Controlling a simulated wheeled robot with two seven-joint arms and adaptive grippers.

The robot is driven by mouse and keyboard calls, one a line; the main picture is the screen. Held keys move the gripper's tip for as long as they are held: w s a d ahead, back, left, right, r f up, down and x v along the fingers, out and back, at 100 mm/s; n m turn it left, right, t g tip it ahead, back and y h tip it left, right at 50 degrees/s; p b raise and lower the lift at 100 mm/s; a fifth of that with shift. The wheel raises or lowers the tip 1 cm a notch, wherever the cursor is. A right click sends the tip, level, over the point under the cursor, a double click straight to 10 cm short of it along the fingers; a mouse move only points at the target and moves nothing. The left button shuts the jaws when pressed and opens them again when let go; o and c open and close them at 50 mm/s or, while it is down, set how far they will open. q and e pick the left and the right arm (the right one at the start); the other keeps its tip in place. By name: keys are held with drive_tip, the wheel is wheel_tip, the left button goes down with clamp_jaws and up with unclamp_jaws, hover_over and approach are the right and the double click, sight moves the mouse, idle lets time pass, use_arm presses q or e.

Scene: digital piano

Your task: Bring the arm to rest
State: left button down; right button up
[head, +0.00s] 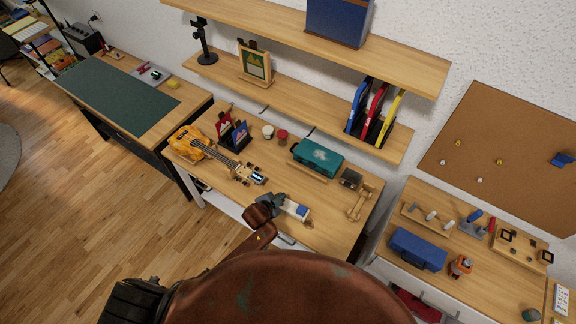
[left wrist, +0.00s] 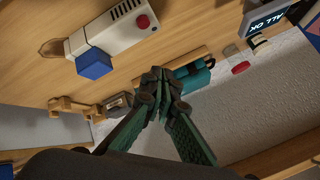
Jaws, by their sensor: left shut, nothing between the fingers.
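My left gripper (head: 277,202) is over the front of the middle wooden table (head: 322,224), beside a small white device with a blue end (head: 296,208). In the left wrist view its dark green fingers (left wrist: 157,82) are shut with nothing between them. That view also shows the white device (left wrist: 118,33) with a red button and a blue block (left wrist: 95,62), apart from the fingertips. My left arm's rusty brown links cover the bottom of the head view. My right gripper is not in view.
A teal case (head: 318,157), a wooden stand (head: 360,202) and a guitar (head: 205,149) lie on the middle table. A shelf (head: 300,108) runs above its back. A right-hand table holds a blue box (head: 417,249) and small parts. Open floor (head: 60,200) lies to the left.

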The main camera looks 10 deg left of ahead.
use_arm(q)
drive_tip(key=s+a+r+n+g+y, duration=0.15)
drive_tip(key=s+a+r+n, duration=0.35)
drive_tip(key=s, duration=0.6)
drive_tip(key=s+a+r+n+g+y, duration=0.1)
drive_tip(key=s+a+r+n+g, duration=0.15)
drive_tip(key=s+a, duration=0.7)
drive_tip(key=s+a+r+n+g+y, duration=0.1)
drive_tip(key=s+a+r+n, duration=0.35)
drive_tip(key=s, duration=0.75)
wheel_tip(320, 180, down, 35)
drive_tip(key=d+g+b, duration=0.1)
drive_tip(key=b, duration=0.7)
drive_tip(key=s+f+g+b, duration=0.1)
drive_tip(key=s+f+b, duration=0.2)
drive_tip(key=s+f, duration=0.7)
drive_tip(key=s+f+m+g+h+b, duration=0.1)
drive_tip(key=s+f+b, duration=0.3)
drive_tip(key=s+f, duration=0.7)
wheel_tip(320, 180, down, 8)
drive_tip(key=shift+s+d+r+m+b, duration=0.1)
drive_tip(key=shift+s+d+m+b, duration=0.05)
drive_tip(key=shift+d+m+b, duration=0.15)
